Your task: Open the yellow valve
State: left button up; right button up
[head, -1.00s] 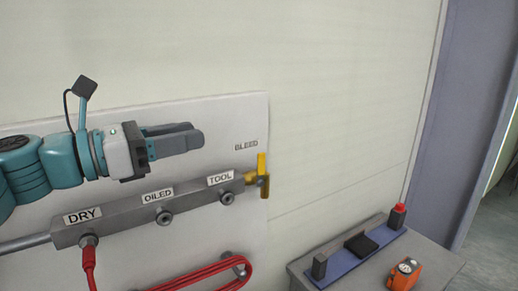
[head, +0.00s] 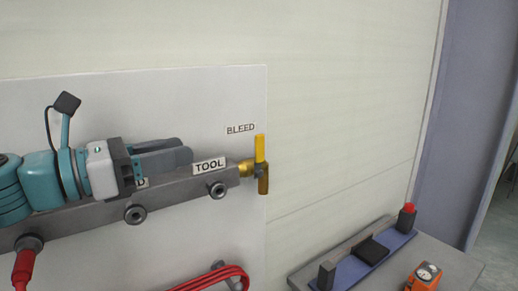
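The tips are left of the valve, a clear gap away, near the TOOL label (head: 209,165). The gripper hides part of the bar and its other labels. My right gripper is not in view.
The manifold bar (head: 180,187) has round ports (head: 217,190) along it, one with a red hose fitting (head: 24,267). A coiled red hose (head: 215,279) hangs below. At lower right, a bench holds a blue tray (head: 352,270) and an orange gauge (head: 426,276). Wall right of the valve is clear.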

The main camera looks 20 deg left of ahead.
pick_arm(q)
jog(key=w, duration=0.4)
jog(key=p, duration=0.2)
send_near(256, 136)
jog(key=shift+w+d+r, duration=0.15)
jog(key=shift+w+d, duration=0.7)
jog(key=shift+d, duration=0.25)
jog(key=x, duration=0.5)
jog(key=a+p+x, duration=0.1)
jog(key=x, duration=0.1)
jog(key=shift+w+d+f, duration=0.15)
jog(key=shift+w+f, duration=0.15)
jog(key=shift+w, duration=0.2)
jog(key=shift+d+r, duration=0.2)
jog(key=shift+d, duration=0.2)
jog(key=shift+w+f, duration=0.25)
jog(key=shift+w, duration=0.25)
jog(key=shift+s+r, duration=0.15)
jog(key=shift+s, duration=0.15)
grip_shut()
jog(key=shift+w+a, duration=0.1)
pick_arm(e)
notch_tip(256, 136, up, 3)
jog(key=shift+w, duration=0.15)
